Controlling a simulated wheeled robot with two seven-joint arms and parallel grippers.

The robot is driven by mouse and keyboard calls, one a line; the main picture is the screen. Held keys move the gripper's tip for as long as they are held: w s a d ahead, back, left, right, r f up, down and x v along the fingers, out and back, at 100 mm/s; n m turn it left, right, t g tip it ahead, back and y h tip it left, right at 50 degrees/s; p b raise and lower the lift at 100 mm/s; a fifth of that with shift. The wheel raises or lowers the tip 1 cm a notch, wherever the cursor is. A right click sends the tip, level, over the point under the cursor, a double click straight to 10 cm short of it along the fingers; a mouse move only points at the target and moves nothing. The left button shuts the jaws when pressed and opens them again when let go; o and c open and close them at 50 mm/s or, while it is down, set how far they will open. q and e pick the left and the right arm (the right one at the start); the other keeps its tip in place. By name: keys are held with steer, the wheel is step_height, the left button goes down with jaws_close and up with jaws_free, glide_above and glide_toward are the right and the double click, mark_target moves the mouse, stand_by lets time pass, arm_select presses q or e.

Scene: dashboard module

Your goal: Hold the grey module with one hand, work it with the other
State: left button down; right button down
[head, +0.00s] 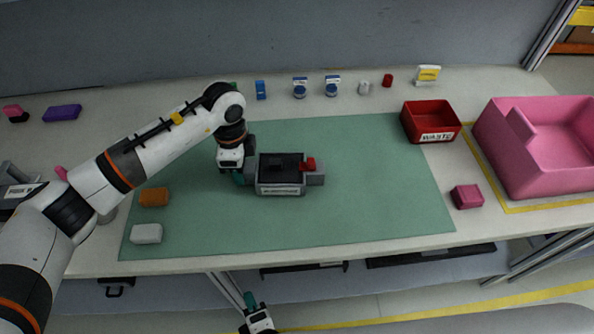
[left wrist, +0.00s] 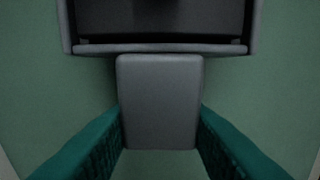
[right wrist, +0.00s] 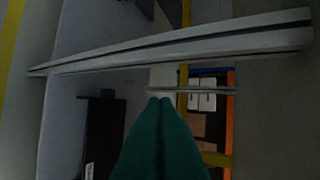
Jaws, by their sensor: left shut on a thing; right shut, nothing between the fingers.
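The grey module (head: 281,188) lies on the green mat (head: 380,205) near its middle, with a dark top, a label on its front and a red part (head: 310,163) at its right end. My left gripper (head: 243,176) is at the module's left end. In the left wrist view, its teal fingers stand on both sides of the module's grey end block (left wrist: 158,100), shut on it. My right gripper (head: 250,300) is low, in front of the table's front edge, away from the module. In the right wrist view its teal fingers (right wrist: 160,105) are together and empty.
A red waste bin (head: 431,136) and a large pink bin (head: 545,185) stand at the right, with a magenta block (head: 467,197) nearby. An orange block (head: 154,197) and a white block (head: 147,233) lie at the mat's left. Several small items line the back. The mat right of the module is clear.

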mark_target(298, 177)
steer(key=a+r+n+t+y, duration=0.1)
steer(key=a+r+t, duration=0.1)
steer(key=r, duration=0.6)
steer(key=a+r+t, duration=0.2)
steer(key=a+r, duration=0.1)
steer(key=r, duration=0.4)
steer(key=d+r+m+h, duration=0.1)
steer(key=d+m+h, duration=0.1)
steer(key=d+h, duration=0.1)
steer(key=w+d+r+m+h, duration=0.1)
steer(key=d+r+m+h, duration=0.1)
steer(key=d+m+h, duration=0.1)
steer(key=w+d+r+m+t+h, duration=0.1)
steer(key=d+r+m+h, duration=0.1)
steer(key=d+h, duration=0.3)
steer(key=shift+w+r+m+h, duration=0.2)
steer(key=shift+r+m+h, duration=0.05)
steer(key=shift+m+h, duration=0.3)
steer(key=shift+w, duration=0.1)
steer(key=shift+y, duration=0.25)
steer(key=x, duration=2)
steer(key=shift+d+r, duration=0.15)
steer(key=shift+r, duration=0.05)
